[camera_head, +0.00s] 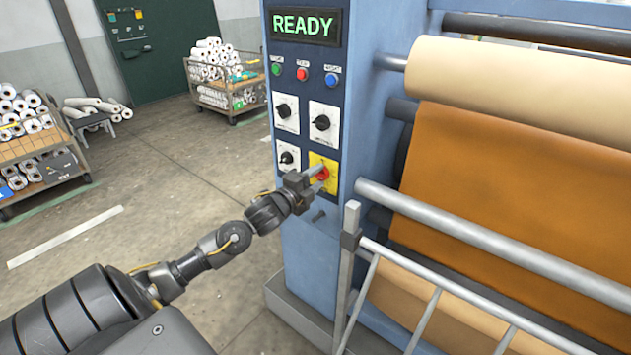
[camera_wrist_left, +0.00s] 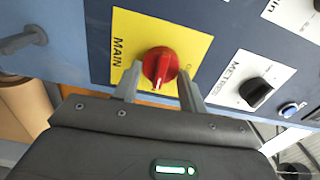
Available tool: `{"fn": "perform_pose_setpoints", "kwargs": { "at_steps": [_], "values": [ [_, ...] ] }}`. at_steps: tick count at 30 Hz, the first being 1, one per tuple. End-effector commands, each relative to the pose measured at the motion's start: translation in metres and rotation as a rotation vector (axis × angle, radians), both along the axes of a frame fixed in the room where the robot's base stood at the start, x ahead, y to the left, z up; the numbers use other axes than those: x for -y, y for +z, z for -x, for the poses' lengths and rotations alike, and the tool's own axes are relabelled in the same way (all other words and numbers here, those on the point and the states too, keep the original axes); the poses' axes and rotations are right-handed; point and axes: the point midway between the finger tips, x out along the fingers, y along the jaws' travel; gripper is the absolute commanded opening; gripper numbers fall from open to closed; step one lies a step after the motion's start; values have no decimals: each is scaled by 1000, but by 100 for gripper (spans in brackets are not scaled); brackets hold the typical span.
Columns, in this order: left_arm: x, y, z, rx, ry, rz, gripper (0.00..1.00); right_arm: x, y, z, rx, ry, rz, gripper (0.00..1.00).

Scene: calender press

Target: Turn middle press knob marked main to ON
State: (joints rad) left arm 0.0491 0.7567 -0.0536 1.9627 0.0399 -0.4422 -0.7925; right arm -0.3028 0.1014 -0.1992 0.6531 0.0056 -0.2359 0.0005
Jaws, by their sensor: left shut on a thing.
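The red main knob (camera_head: 323,174) sits on a yellow plate (camera_head: 331,161) at the lower right of the press's control panel. In the left wrist view the red knob (camera_wrist_left: 161,66) shows close up on the yellow plate (camera_wrist_left: 128,40), which reads MAIN. A pale mark on the knob points toward the gripper's body in that view. My left gripper (camera_head: 316,173) reaches the knob from the left, its two fingers on either side of it, shut on it. The fingers hide part of the plate, and I cannot read its position labels. My right gripper is not in view.
Black knobs on white plates (camera_head: 324,122) sit above and left of the yellow plate. A lit READY display (camera_head: 305,24) and small buttons (camera_head: 302,74) are higher. A metal rail (camera_head: 480,238) and orange roll material (camera_head: 520,190) stand at right.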

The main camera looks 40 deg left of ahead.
Motion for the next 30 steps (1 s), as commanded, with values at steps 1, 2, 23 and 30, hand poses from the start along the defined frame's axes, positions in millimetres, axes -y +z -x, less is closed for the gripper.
{"fn": "perform_pose_setpoints", "kwargs": {
  "at_steps": [1,2,23,30],
  "values": [
    [1,-2,0,-3,-2,-14,19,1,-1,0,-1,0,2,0],
    [1,-2,0,-3,-2,-21,19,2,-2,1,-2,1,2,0],
    [1,-1,0,-4,-2,-54,55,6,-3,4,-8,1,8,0],
    [0,-1,0,-2,-1,-53,62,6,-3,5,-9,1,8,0]
  ]
}}
